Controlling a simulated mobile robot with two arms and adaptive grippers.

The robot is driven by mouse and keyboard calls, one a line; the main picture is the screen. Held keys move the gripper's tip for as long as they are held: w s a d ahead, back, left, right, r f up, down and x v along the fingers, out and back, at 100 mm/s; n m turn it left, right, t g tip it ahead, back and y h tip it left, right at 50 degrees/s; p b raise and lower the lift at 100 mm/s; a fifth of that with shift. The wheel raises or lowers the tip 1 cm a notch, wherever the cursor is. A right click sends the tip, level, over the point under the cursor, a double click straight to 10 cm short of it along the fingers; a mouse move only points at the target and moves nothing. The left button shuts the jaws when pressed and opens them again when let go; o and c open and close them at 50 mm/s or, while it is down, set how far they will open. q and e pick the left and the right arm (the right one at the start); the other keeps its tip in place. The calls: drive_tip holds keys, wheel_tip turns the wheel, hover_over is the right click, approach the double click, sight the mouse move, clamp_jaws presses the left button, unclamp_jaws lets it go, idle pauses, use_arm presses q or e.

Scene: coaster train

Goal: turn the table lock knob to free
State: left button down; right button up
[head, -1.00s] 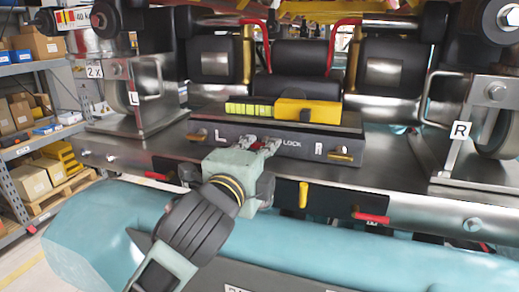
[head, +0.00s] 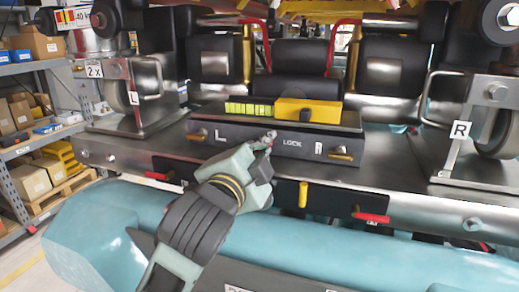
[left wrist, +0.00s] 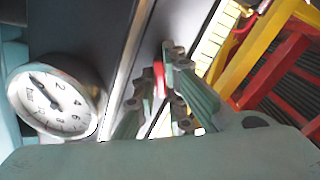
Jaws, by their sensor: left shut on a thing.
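The dark lock panel (head: 310,152) has a white LOCK label (head: 292,142) at its middle. My left gripper (head: 268,140) is at the panel, just left of that label, and covers the knob in the head view. In the left wrist view the gripper's fingers (left wrist: 160,92) are shut on a small red part, the lock knob (left wrist: 159,76). Most of the knob is hidden by the fingers, so I cannot tell which way it points. My right gripper is in neither view.
Brass handles marked L (head: 197,137) and R (head: 341,156) flank the knob. A yellow block (head: 308,110) sits above the panel. A yellow lever (head: 303,195) and a red lever (head: 371,217) are below. A round gauge (left wrist: 55,100) shows in the left wrist view.

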use_arm(q)
drive_tip(key=shift+r+n, duration=0.1)
drive_tip(key=shift+n, duration=0.5)
drive_tip(key=c, duration=2.1)
unclamp_jaws()
drive_tip(key=shift+v, duration=3.7)
